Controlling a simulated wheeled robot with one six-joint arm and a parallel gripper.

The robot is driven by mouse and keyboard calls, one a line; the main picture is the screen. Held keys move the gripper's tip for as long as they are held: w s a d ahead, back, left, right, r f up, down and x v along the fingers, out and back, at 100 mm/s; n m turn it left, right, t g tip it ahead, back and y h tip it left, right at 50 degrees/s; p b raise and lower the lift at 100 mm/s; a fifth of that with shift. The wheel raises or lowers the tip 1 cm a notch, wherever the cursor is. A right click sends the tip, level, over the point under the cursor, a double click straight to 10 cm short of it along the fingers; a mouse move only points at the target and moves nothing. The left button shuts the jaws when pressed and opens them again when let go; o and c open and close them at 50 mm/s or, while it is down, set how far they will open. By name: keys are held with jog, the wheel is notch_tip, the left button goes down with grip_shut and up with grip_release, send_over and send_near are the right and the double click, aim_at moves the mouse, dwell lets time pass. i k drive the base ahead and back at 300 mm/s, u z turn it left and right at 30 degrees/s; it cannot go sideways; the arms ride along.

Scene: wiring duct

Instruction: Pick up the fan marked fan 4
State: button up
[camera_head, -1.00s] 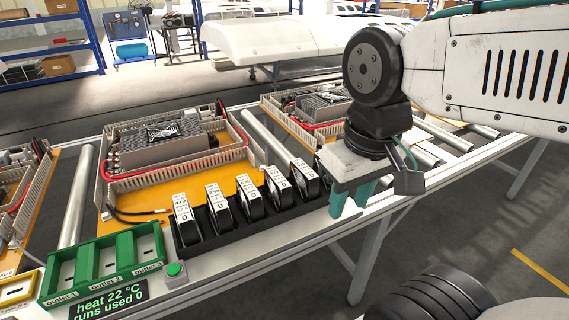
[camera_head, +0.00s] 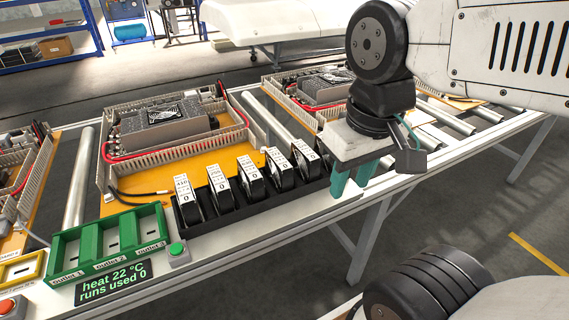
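Several black fans with white labels stand in a row in a black rack (camera_head: 240,215) on the front of the bench. I see a fan at the left end (camera_head: 188,201), one in the middle (camera_head: 251,180) and one at the right end (camera_head: 308,160). Their small labels are too fine to tell which is marked fan 4. My gripper (camera_head: 351,187) hangs just right of the rack, its teal fingers pointing down. A gap shows between the fingers, with nothing in it. The gripper hides the bench behind it.
A green tray (camera_head: 78,241) with outlet labels, a green button (camera_head: 177,249) and a black display (camera_head: 112,283) sit left of the rack. An orange board (camera_head: 165,178) with a duct frame and grey unit lies behind. Rollers run along the bench.

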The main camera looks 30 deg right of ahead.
aim_at(280, 172)
jog(key=z, duration=0.05)
jog(key=k, duration=0.5)
jog(key=u, duration=2.2)
jog(key=i, duration=1.15)
jog(key=z, duration=2)
jog(key=i, duration=0.45)
jog(key=u, duration=0.05)
